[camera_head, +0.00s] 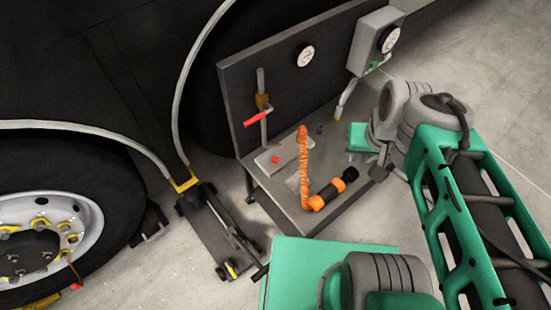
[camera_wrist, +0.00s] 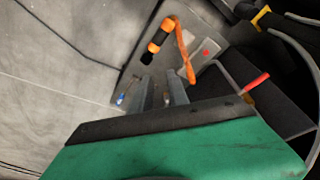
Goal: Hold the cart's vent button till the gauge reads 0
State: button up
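The cart (camera_head: 318,212) has a low grey deck and a dark upright panel. A round white gauge (camera_head: 305,56) is on the panel; its reading is too small to make out. A red button (camera_head: 275,159) sits on a grey plate on the deck; it also shows in the wrist view (camera_wrist: 206,53). A green button (camera_head: 374,65) is on the grey box at the panel's right. No label shows which one is the vent button. My gripper (camera_head: 379,165) is over the cart's right side, apart from both buttons. In the wrist view its two fingers (camera_wrist: 161,80) stand apart with nothing between.
An orange coiled hose (camera_head: 303,155) and an orange-black tool (camera_head: 333,190) lie on the deck. A red-handled lever (camera_head: 256,118) stands by the panel. A second gauge (camera_head: 390,38) is on the box. A floor jack (camera_head: 220,235) and wheel (camera_head: 45,230) are left. Floor at right is clear.

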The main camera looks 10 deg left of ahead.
grip_shut()
dwell(1.4)
